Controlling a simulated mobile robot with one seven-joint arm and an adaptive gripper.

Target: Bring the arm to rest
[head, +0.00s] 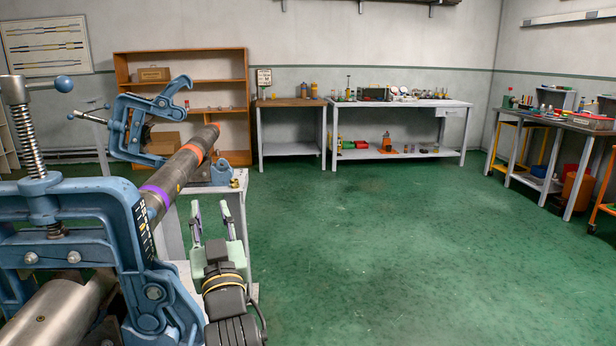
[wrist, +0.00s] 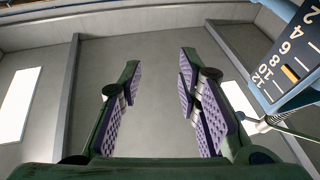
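My gripper (head: 212,213) is open and empty in the head view, its two green fingers pointing up beside the pipe. The wrist view shows the two fingers (wrist: 158,95) with purple pads, spread wide apart with nothing between them. My dark arm runs down to the bottom edge of the head view. A dark pipe (head: 178,172) with orange and purple bands lies just left of my gripper; I see no contact between them.
A large blue vise (head: 125,225) is at the left front, with a second, opened vise (head: 135,122) behind it. A grey stand (head: 235,205) is close by my gripper. The green floor at centre and right is clear. Workbenches (head: 400,103) line the far wall.

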